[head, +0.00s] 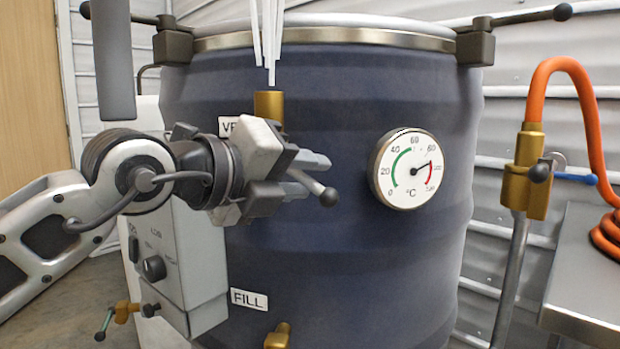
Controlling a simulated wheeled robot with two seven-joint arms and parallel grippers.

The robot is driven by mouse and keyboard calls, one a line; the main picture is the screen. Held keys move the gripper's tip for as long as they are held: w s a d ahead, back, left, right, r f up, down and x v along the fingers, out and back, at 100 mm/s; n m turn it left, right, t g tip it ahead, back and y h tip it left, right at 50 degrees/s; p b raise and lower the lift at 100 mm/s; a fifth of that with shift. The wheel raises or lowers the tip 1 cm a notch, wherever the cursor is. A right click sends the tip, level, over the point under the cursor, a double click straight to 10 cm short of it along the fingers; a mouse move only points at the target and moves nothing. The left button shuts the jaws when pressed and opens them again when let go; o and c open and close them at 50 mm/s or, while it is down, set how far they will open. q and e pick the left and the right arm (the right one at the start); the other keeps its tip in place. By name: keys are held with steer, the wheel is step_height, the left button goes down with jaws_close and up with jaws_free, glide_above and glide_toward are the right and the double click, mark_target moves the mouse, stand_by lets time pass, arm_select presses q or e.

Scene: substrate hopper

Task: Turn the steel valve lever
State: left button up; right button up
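The steel valve lever (310,182) is a short grey rod with a dark ball knob, pointing down and right in front of the blue drum. It is on the vent side, below a brass fitting (268,106) with white streaks above it. My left gripper (308,175) reaches in from the left, with its fingers around the lever and the knob sticking out past them. The lever's base and pivot are hidden behind the gripper. I cannot tell whether the fingers are closed tight on the rod. My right gripper is not in view.
The drum (340,270) carries a round dial gauge (404,169) to the right of the lever. A grey control box (175,255) stands below my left arm. At the right are a brass valve with a blue lever (576,179), an orange hose (562,68) and a metal table (590,275).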

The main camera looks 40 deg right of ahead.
mark_target(296, 177)
arm_select(q)
steer(key=v, duration=0.5)
steer(key=shift+a+r, duration=0.1)
steer(key=shift+a, duration=0.25)
